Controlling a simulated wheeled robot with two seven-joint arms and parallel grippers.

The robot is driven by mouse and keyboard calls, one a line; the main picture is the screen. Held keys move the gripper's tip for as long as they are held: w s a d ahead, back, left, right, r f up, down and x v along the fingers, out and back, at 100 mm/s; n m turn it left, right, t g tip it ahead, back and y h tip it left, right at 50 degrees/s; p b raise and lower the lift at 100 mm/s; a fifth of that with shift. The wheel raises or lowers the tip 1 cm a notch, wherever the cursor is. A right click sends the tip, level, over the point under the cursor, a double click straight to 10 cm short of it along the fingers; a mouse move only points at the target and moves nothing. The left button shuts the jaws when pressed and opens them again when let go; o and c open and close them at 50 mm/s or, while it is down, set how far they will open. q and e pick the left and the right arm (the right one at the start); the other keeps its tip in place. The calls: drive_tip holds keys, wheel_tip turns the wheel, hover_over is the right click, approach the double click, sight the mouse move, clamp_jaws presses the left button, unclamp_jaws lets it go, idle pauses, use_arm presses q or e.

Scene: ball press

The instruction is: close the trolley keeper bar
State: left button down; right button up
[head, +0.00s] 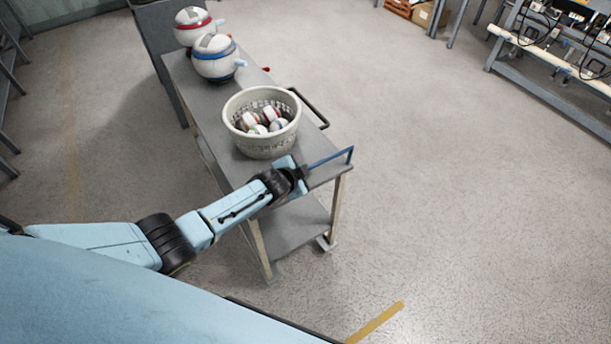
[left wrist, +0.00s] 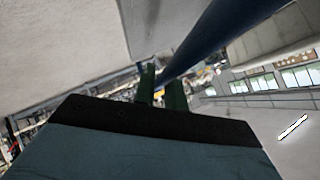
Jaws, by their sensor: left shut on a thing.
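The grey trolley (head: 200,110) stands in the middle of the head view. My left gripper (head: 302,173) is at the near end of the trolley, shut on the bar; the arm hides the bar's left part. In the left wrist view the bar (left wrist: 215,38) runs diagonally down to the green fingers (left wrist: 162,88). The exact grip is partly hidden there. My right gripper is in neither view.
A pale basket (head: 262,143) with several small balls stands on the trolley top close behind my gripper. Two round white machines, one blue-banded (head: 214,58) and one red-banded (head: 190,25), stand at the far end. A black handle (head: 312,108) juts out right. Floor at right is clear.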

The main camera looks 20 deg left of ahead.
use_arm(q)
drive_tip(key=shift+w+a, duration=0.3)
drive_tip(key=shift+a, duration=0.1)
drive_tip(key=shift+r, duration=0.1)
idle(0.3)
drive_tip(key=c, duration=1.5)
unclamp_jaws()
drive_tip(key=shift+w+a, duration=0.1)
drive_tip(key=shift+o, duration=0.2)
drive_tip(key=p+v, duration=0.3)
drive_tip(key=v, duration=1)
drive_tip(key=shift+s, duration=0.2)
